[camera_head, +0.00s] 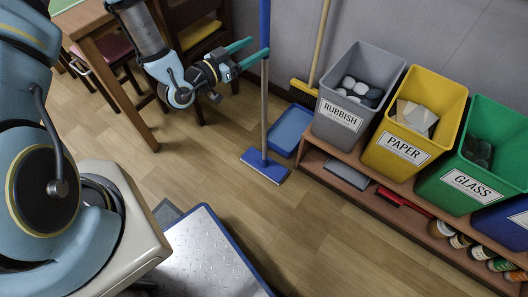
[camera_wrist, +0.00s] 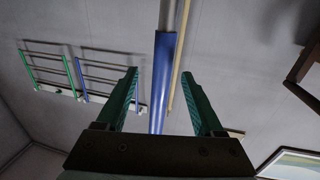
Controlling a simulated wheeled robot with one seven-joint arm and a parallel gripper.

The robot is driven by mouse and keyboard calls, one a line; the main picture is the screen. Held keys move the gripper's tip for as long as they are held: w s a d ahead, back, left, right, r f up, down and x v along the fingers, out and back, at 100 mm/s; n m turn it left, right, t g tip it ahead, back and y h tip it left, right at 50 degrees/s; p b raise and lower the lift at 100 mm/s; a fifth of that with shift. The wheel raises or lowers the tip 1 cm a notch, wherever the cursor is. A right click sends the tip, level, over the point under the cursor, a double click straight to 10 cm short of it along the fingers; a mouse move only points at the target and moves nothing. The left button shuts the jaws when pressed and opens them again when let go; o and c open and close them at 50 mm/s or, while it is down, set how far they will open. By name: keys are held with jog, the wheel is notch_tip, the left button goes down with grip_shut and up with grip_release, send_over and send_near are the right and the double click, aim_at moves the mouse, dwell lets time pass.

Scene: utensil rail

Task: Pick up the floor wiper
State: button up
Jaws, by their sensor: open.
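The floor wiper (camera_head: 264,166) stands upright on the wooden floor, with a flat blue head, a grey lower pole and a blue upper pole. My gripper (camera_head: 259,47) is open, its teal fingers pointing right at the pole, close to its blue upper part. In the wrist view, the blue part of the wiper's pole (camera_wrist: 161,80) shows between the two open fingers (camera_wrist: 159,73). I cannot tell whether a finger touches the pole. The top of the pole is out of the head view.
A broom (camera_head: 319,45) with a yellow brush and a blue dustpan (camera_head: 290,130) stand behind the wiper. Rubbish (camera_head: 340,121), paper (camera_head: 398,148) and glass (camera_head: 465,186) bins stand right on a low shelf. A wooden table (camera_head: 118,84) is left.

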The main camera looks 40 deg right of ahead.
jog(key=d+p, duration=0.1)
jog(key=d, duration=0.7)
jog(key=shift+w+r, duration=0.2)
jog(key=shift+w, duration=0.2)
grip_shut()
